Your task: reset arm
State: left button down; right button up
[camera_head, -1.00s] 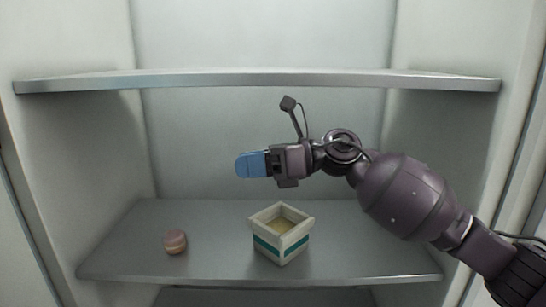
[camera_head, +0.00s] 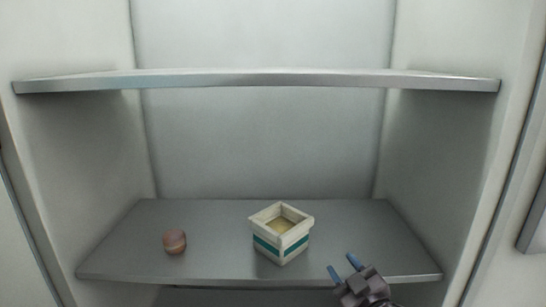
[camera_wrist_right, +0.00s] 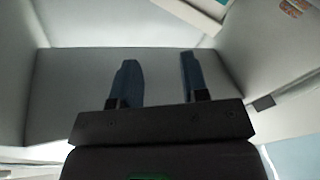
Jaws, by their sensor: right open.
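My right gripper (camera_head: 345,268) is at the lower right of the head view, in front of the lower shelf's front edge. Its two blue fingers are apart with nothing between them. The same open fingers (camera_wrist_right: 158,82) show in the right wrist view, pointing at bare grey surfaces. My left gripper is not in view.
A square cream box (camera_head: 267,254) with a teal band stands on the lower shelf (camera_head: 345,232), open at the top. A small round pinkish-brown item (camera_head: 175,241) lies left of it. An upper shelf (camera_head: 260,80) spans above.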

jog(key=s+d+f+m+g+h, duration=0.2)
jog(key=s+d+f, duration=0.2)
jog(key=s+f, duration=0.4)
jog(key=s+d+f+m+g+h, duration=0.2)
jog(key=s+d+f+m, duration=0.1)
jog(key=s+f, duration=0.6)
jog(key=s+d+f+m+g+h, duration=0.2)
jog(key=s+d+f, duration=0.3)
jog(key=s+f, duration=0.3)
jog(key=s+m+g, duration=0.1)
jog(key=s, duration=0.3)
jog(key=shift+f, duration=0.15)
jog(key=shift+d, duration=0.1)
